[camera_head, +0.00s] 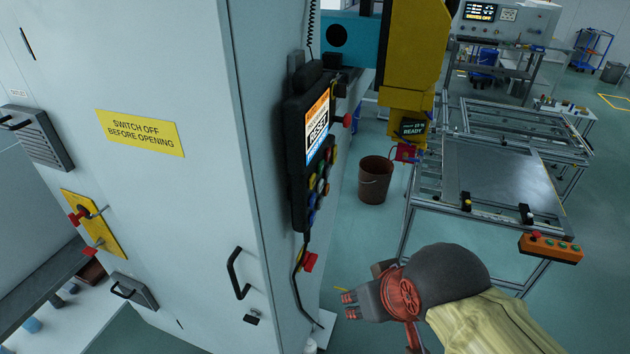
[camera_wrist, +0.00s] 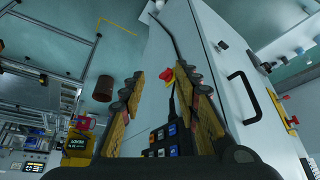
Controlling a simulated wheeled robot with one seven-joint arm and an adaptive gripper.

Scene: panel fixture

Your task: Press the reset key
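A black control pendant (camera_head: 296,160) hangs on the side of the light grey cabinet. Its lit screen (camera_head: 318,125) shows the word RESET. In the wrist view, blue, red and dark keys (camera_wrist: 163,140) show low between the fingers, partly cut off by my gripper. My gripper (camera_head: 351,305) is below and to the right of the pendant, apart from it. Its fingers (camera_wrist: 163,88) are spread and empty.
A red knob (camera_head: 308,262) sits on the cabinet side below the pendant, near a black door handle (camera_head: 238,273). A yellow machine (camera_head: 411,60) stands behind, with a display reading READY. A brown bucket (camera_head: 375,180) stands on the floor. A metal frame table (camera_head: 500,180) is at right.

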